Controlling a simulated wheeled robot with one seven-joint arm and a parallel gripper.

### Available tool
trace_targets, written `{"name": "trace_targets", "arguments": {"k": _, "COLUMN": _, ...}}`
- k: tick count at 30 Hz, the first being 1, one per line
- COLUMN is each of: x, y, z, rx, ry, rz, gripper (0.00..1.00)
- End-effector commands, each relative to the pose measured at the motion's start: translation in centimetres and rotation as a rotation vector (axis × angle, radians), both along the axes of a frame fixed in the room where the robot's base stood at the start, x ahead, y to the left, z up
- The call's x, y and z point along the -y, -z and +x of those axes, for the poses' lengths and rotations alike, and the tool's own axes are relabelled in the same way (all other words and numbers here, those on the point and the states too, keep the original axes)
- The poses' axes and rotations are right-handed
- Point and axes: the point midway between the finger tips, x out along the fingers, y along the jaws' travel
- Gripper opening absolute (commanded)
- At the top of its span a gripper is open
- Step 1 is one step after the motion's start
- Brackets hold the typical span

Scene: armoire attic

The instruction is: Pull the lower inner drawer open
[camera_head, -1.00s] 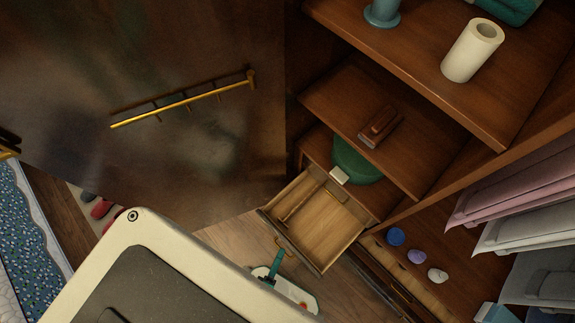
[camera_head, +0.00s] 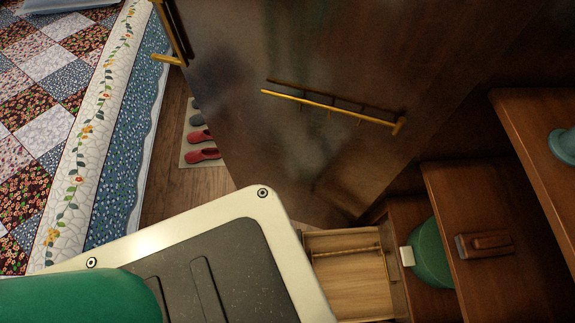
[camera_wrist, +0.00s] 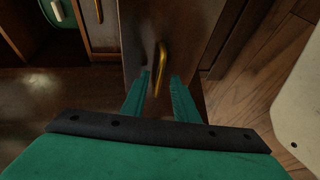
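An inner drawer (camera_head: 348,273) of the armoire stands pulled out in the head view, its wooden inside empty. In the wrist view a brass handle (camera_wrist: 160,68) sits on a brown wooden front (camera_wrist: 185,28). My gripper (camera_wrist: 158,80) has its two green fingers apart, with the handle just beyond and between the tips. I cannot tell if either finger touches it. I cannot tell for certain which drawer this front belongs to. The gripper's fingers are out of the head view.
The armoire door (camera_head: 320,60) with a long brass handle (camera_head: 330,106) stands open at the drawer's left. Shelves at the right hold a green round object (camera_head: 430,255) and a brown box (camera_head: 484,244). A quilted bed (camera_head: 75,130) and red slippers (camera_head: 203,145) lie at the left.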

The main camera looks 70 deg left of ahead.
Motion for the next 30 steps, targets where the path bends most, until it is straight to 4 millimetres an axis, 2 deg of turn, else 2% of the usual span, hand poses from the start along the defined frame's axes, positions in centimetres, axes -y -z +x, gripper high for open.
{"name": "trace_targets", "arguments": {"k": 7, "x": 0.0, "y": 0.0, "z": 0.0, "rx": 0.002, "ry": 0.000, "rz": 0.000, "gripper": 0.26}}
{"name": "trace_targets", "arguments": {"k": 11, "x": 0.0, "y": -0.2, "z": -0.7, "rx": 0.001, "ry": 0.000, "rz": 0.000, "gripper": 0.26}}
{"name": "trace_targets", "arguments": {"k": 24, "x": 0.4, "y": -1.6, "z": -8.1, "rx": -0.002, "ry": 0.000, "rz": 0.000, "gripper": 0.26}}
{"name": "trace_targets", "arguments": {"k": 30, "x": 0.4, "y": -2.0, "z": -10.1, "rx": 0.001, "ry": -0.001, "rz": 0.000, "gripper": 0.26}}
